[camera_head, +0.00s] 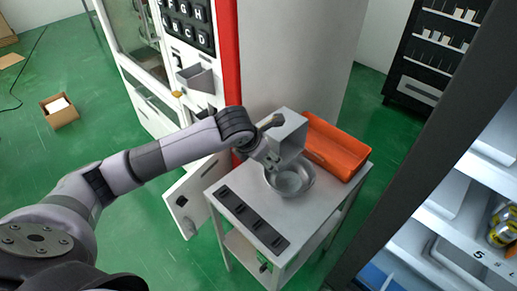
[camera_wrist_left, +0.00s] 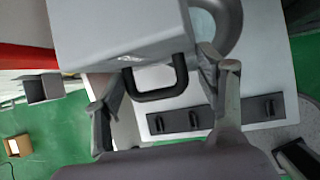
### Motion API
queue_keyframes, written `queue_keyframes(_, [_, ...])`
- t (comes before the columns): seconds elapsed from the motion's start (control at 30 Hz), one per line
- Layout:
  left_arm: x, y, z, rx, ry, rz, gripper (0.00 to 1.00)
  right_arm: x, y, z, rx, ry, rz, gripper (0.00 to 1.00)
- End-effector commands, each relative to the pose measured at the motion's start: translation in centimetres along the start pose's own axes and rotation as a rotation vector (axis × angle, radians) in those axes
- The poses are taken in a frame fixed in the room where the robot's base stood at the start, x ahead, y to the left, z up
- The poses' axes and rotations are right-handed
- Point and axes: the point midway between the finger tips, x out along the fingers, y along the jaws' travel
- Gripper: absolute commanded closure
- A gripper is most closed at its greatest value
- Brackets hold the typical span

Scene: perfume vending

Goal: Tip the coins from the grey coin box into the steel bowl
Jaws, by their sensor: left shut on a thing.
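The grey coin box (camera_head: 287,133) is held tilted just above and beside the steel bowl (camera_head: 290,180) in the head view. My left gripper (camera_head: 270,155) is shut on the box's black handle. In the left wrist view the box (camera_wrist_left: 120,32) fills the upper left, with its black handle (camera_wrist_left: 155,95) between the fingers of my left gripper (camera_wrist_left: 165,88). The bowl (camera_wrist_left: 228,25) shows partly behind the box at the top. The inside of the box is hidden, and I see no coins. My right gripper is out of view.
The bowl stands on a small white cart (camera_head: 225,188) with a dark strip (camera_head: 252,222) at its front. An orange tray (camera_head: 335,147) lies behind it. A vending machine with a red edge (camera_head: 229,60) is at the left. A shelf unit (camera_head: 470,215) stands close at the right.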

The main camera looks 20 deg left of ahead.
Motion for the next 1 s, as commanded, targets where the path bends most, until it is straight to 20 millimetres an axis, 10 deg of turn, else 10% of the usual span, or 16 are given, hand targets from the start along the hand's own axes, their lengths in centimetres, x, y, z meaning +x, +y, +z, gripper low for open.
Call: queue_keyframes(1.0, [0.3,-3.2,0.0,0.222,0.004,0.384,0.70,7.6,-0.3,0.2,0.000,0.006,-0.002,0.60])
